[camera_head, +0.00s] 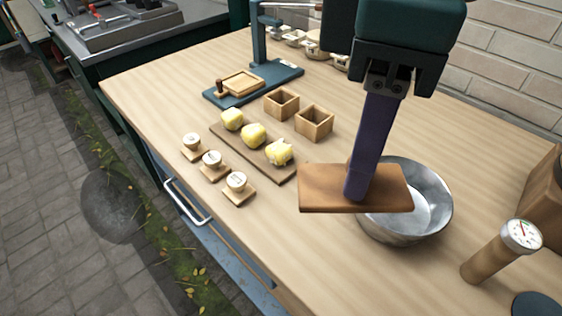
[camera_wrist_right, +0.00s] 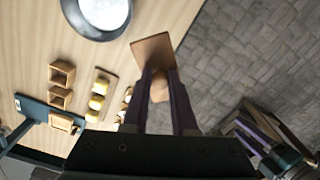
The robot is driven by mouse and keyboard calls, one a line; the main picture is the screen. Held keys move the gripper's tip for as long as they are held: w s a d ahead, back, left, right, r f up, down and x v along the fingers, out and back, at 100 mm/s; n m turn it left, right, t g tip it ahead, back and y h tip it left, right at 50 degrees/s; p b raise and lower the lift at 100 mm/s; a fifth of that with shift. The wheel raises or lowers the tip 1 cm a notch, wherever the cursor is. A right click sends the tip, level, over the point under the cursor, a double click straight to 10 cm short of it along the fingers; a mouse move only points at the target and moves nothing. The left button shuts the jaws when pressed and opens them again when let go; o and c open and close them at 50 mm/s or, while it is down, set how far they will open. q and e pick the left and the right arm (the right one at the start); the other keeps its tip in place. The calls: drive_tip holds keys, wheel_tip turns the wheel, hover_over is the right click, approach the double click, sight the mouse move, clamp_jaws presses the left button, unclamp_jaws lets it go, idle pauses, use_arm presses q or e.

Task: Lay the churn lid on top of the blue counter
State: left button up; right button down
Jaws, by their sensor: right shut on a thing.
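The churn lid (camera_head: 320,188) is a flat brown wooden board, held roughly level in the air. In the right wrist view the lid (camera_wrist_right: 150,52) shows a round knob (camera_wrist_right: 160,88) between the fingers. My right gripper (camera_head: 357,190) is shut on the lid, from above. The counter (camera_head: 240,215) has a pale wooden top and a blue front with a metal handle. The lid hangs over it, in front of the metal bowl's left side in the picture. In the wrist view the lid overlaps the counter's edge.
A metal bowl (camera_head: 425,205) and a dial thermometer (camera_head: 521,235) stand at right. Yellow lumps lie on a board (camera_head: 228,140), with small round stamps left of it. Two wooden boxes (camera_head: 314,123) and a blue press (camera_head: 285,72) stand behind. Clear wood lies left of the bowl.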

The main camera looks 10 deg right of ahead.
drive_tip(key=f+b, duration=0.3)
drive_tip(key=f, duration=1.2)
drive_tip(key=shift+d, duration=0.2)
drive_tip(key=shift+f+b, duration=0.5)
drive_tip(key=shift+f, duration=1.7)
drive_tip(key=shift+f, duration=0.2)
drive_tip(key=c, duration=0.7)
unclamp_jaws()
drive_tip(key=shift+r, duration=0.1)
